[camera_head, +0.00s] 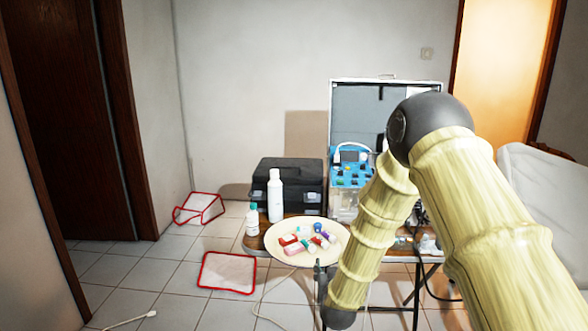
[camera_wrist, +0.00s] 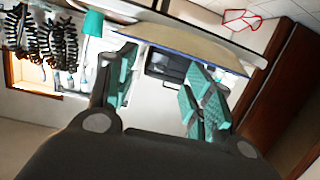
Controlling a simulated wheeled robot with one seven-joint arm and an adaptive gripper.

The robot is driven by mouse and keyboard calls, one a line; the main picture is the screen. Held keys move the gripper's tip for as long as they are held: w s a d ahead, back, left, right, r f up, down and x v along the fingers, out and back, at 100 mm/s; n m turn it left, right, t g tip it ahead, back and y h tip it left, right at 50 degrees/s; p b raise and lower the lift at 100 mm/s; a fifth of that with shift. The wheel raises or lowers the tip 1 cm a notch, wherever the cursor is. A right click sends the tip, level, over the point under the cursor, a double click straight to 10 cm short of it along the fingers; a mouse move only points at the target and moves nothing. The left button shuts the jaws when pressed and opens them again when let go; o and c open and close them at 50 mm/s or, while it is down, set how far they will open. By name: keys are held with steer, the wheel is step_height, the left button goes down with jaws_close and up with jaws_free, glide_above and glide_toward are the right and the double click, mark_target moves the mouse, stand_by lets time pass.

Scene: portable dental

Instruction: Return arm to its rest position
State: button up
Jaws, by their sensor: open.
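My arm, with cream ribbed sleeves and a dark elbow joint, crosses the right half of the head view and bends down in front of the table (camera_head: 392,257). In the wrist view my gripper (camera_wrist: 163,88) is open, its two teal-padded fingers apart with nothing between them. In the head view the gripper is small and hard to make out by the lower end of my arm, near the round cream tray (camera_head: 284,257). Small coloured items lie on that tray. Whether the gripper touches the tray's edge cannot be told.
A black case (camera_head: 288,185), a white bottle (camera_head: 275,196), a teal-capped bottle (camera_head: 252,220) and a blue dental unit (camera_head: 349,170) stand close by. Red-edged white pieces lie on the floor (camera_head: 227,272). A cable crosses the tiles. Open floor lies at left.

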steer(key=s+d+f+g+p, duration=0.2)
steer(key=s+d+f+g, duration=0.2)
steer(key=s+f, duration=0.75)
steer(key=s+d+f+g+p, duration=0.3)
steer(key=s+f, duration=0.5)
steer(key=s, duration=0.7)
steer(key=s+d+f+g+p, duration=0.1)
steer(key=s+g, duration=0.3)
steer(key=s, duration=1)
steer(key=s+d+f+g+p, duration=0.1)
steer(key=s+d+g, duration=0.2)
steer(key=s, duration=1.2)
steer(key=shift+d+f+g+y, duration=0.35)
steer(key=shift+g+y, duration=0.05)
steer(key=shift+g, duration=0.3)
